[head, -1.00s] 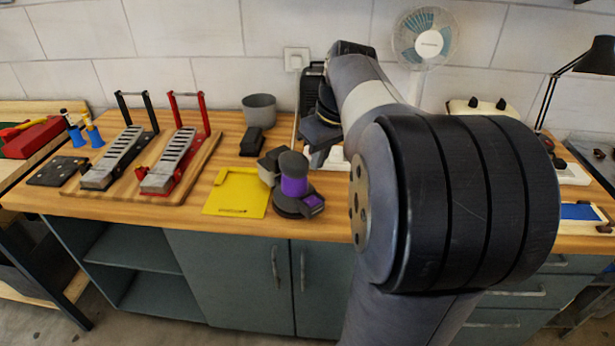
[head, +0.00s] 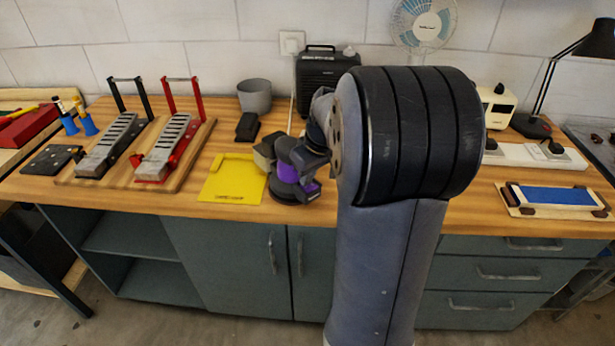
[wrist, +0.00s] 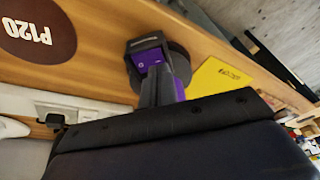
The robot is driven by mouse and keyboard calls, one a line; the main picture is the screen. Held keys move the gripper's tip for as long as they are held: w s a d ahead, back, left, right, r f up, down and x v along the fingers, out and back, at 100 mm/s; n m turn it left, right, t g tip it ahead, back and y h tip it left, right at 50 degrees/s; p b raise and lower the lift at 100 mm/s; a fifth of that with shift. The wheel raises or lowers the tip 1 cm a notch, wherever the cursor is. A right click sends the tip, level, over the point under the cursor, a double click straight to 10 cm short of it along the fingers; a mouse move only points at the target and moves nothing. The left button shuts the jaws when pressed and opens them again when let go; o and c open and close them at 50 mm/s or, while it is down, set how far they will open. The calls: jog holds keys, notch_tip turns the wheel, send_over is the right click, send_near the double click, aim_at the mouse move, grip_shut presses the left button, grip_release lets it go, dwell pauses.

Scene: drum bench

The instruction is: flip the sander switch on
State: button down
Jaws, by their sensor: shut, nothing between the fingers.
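The sander (head: 284,172) stands on the wooden bench near its front edge, a dark grey tool with a purple band. Part of it is hidden by my wrist in the head view. In the wrist view its purple-faced tab (wrist: 147,61) with a dark piece on top sticks out from the round dark base. I cannot tell the switch's position. My gripper (wrist: 157,78) is shut and empty, its fingertips close to the tab; I cannot tell whether they touch it.
A yellow sheet (head: 232,182) lies just left of the sander. A dark block (head: 247,127) and a grey cup (head: 255,96) stand behind. A brown P120 disc (wrist: 36,30) shows in the wrist view. A blue-topped board (head: 553,196) lies at right.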

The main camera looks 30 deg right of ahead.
jog(key=shift+f, duration=0.3)
jog(key=shift+a+f+h+b, duration=0.2)
jog(key=shift+f+h+b, duration=0.15)
jog(key=shift+b, duration=0.2)
jog(key=shift+s+a+f+h+b, duration=0.1)
jog(key=shift+a+f+h+b, duration=0.1)
jog(key=shift+f+h+b, duration=0.2)
jog(key=shift+s+a+r, duration=0.1)
